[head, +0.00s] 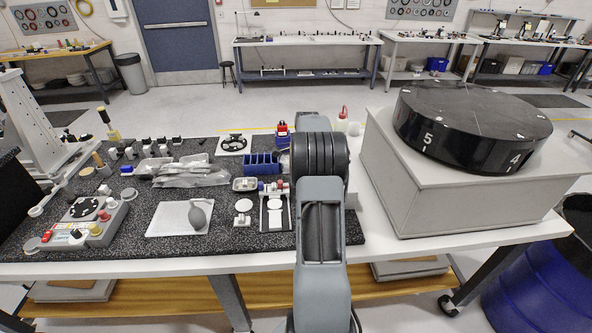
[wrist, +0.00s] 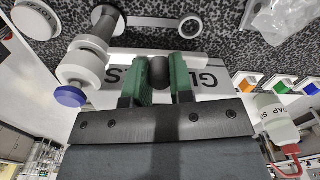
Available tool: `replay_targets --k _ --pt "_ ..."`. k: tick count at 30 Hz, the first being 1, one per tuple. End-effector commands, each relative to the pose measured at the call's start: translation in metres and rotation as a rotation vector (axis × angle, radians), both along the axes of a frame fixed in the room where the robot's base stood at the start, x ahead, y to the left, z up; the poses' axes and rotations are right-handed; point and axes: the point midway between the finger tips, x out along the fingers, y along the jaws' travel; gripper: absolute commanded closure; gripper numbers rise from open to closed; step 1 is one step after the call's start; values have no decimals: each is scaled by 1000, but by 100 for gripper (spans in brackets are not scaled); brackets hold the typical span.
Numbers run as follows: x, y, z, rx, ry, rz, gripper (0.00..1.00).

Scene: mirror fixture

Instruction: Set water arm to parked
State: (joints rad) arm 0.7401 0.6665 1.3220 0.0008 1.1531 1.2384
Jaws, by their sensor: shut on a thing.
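In the wrist view my gripper (wrist: 159,75) has its two green fingers closed on a dark round knob (wrist: 159,69). I cannot tell for sure whether this knob belongs to the water arm. A pale bar (wrist: 140,54) runs behind the fingers. To the left is a white cylinder with a blue cap (wrist: 71,96), joined to a grey post. In the head view a small fixture (head: 276,212) with a white plate and red and blue parts stands beside my arm. My gripper is hidden there behind my own arm.
A blue divided bin (head: 261,163) and a small tray (head: 245,184) stand close by on the speckled mat. A large black dial (head: 470,125) sits on a grey box at the right. A bottle (wrist: 272,118) shows at the right of the wrist view.

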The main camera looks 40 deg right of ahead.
Motion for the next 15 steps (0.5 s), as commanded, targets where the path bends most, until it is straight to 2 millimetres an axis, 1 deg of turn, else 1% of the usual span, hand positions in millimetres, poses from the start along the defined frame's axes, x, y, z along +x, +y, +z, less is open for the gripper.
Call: replay_targets --k 3,13,14,15 --pt "-2 -4 1 -4 -2 -14 100" --pt "-3 -4 1 -4 0 -15 100" --pt "-3 -4 1 -4 0 -15 76" --pt "-3 -4 1 -4 -1 -15 72"
